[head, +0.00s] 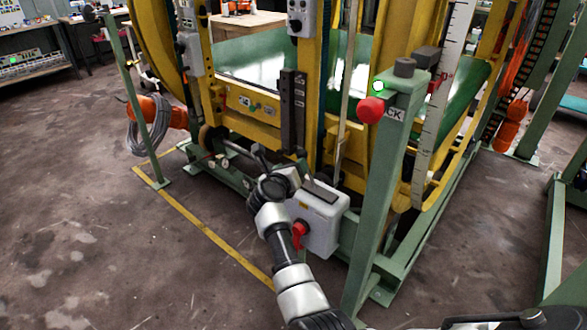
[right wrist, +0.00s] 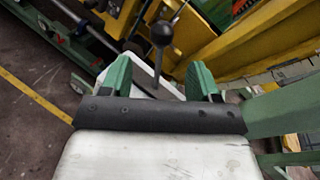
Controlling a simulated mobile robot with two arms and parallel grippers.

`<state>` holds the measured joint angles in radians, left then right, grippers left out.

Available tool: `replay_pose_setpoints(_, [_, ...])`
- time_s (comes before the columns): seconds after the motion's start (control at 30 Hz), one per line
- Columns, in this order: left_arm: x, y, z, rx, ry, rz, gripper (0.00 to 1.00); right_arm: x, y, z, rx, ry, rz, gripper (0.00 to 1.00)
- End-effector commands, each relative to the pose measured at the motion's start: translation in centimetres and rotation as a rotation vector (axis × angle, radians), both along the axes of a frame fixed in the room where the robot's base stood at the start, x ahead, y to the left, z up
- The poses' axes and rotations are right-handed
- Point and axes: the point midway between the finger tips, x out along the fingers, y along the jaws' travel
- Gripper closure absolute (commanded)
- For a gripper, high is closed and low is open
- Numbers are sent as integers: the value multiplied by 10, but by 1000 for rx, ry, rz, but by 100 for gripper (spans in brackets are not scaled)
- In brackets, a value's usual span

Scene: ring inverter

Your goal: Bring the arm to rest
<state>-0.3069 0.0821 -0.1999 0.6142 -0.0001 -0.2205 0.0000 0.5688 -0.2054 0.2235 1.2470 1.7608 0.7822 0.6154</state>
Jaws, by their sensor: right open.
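My right arm reaches up from the bottom middle of the head view toward the yellow and green machine (head: 255,115). Its hand is in front of the machine's lower frame, and its fingertips are hard to make out there. My left gripper does not show.
A grey box with a red rotary switch (head: 318,218) is right beside the arm. A green post (head: 378,210) with a red button (head: 370,110) and lit green lamp (head: 378,86) stands to its right. A yellow floor line (head: 215,238) borders clear floor at left.

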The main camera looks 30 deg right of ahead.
Motion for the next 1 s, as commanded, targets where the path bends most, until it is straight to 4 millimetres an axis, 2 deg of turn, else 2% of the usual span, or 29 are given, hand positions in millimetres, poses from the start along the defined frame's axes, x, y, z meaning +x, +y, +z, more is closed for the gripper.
replay_pose_setpoints(0.2, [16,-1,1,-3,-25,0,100,0,0,0,0,0,0,39])
replay_pose_setpoints(0.37, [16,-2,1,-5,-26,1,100,0,0,0,-1,1,0,39])
replay_pose_setpoints(0.47, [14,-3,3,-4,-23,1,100,-3,1,-10,-56,39,21,39])
replay_pose_setpoints(0.53, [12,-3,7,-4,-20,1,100,-7,5,-28,-170,114,68,39])
replay_pose_setpoints(0.57, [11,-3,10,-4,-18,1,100,-10,8,-39,-240,160,101,39])
replay_pose_setpoints(0.63, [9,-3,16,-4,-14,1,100,-21,20,-74,-446,300,211,39])
replay_pose_setpoints(0.77, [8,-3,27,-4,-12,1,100,-59,53,-159,-858,588,502,39])
replay_pose_setpoints(0.8, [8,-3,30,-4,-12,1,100,-73,63,-184,-962,661,592,39])
replay_pose_setpoints(0.87, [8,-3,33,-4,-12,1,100,-99,76,-221,-1103,763,727,39])
replay_pose_setpoints(0.9, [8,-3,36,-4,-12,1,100,-117,84,-244,-1189,823,816,39])
replay_pose_setpoints(0.97, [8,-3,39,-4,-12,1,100,-147,94,-278,-1307,906,951,39])
replay_pose_setpoints(1.0, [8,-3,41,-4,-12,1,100,-169,100,-299,-1380,956,1041,39])
